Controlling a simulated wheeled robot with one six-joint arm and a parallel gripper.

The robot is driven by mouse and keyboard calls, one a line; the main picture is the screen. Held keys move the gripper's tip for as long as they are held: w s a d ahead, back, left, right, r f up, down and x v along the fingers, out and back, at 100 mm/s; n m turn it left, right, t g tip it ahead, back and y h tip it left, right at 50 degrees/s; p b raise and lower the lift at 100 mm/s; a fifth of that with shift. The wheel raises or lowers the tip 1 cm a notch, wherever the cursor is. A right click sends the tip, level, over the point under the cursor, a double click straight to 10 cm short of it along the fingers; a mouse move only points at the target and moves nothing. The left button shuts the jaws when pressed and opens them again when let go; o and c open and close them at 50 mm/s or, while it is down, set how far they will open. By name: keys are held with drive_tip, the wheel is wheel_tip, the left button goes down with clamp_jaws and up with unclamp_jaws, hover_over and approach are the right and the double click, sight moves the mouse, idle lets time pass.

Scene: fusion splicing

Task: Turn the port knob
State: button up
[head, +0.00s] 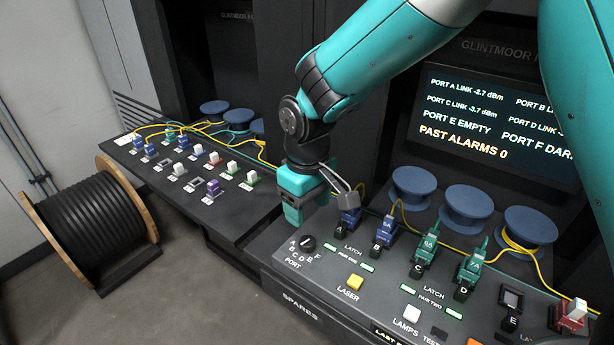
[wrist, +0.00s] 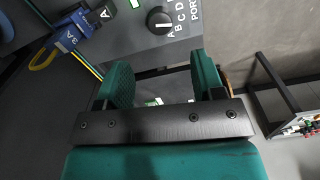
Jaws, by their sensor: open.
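The port knob (head: 308,243) is a round black dial with a white mark on the near left of the grey panel, with letters A to F around it. I cannot tell for sure which letter its mark points at. In the wrist view the knob (wrist: 159,20) shows near the top, beyond the fingertips. My gripper (head: 293,212) is above and just behind the knob in the head view, apart from it. In the wrist view its two green fingers (wrist: 163,78) stand apart with nothing between them.
Blue plug A (head: 348,217) and blue plug B (head: 383,232) stand right of the knob, with yellow cables. A yellow laser button (head: 355,282) lies in front. The screen (head: 495,120) reads "PORT E EMPTY" and "PAST ALARMS 0". A cable drum (head: 95,225) stands left on the floor.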

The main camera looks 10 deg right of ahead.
wheel_tip(320, 180, up, 8)
drive_tip(key=shift+b, duration=0.35)
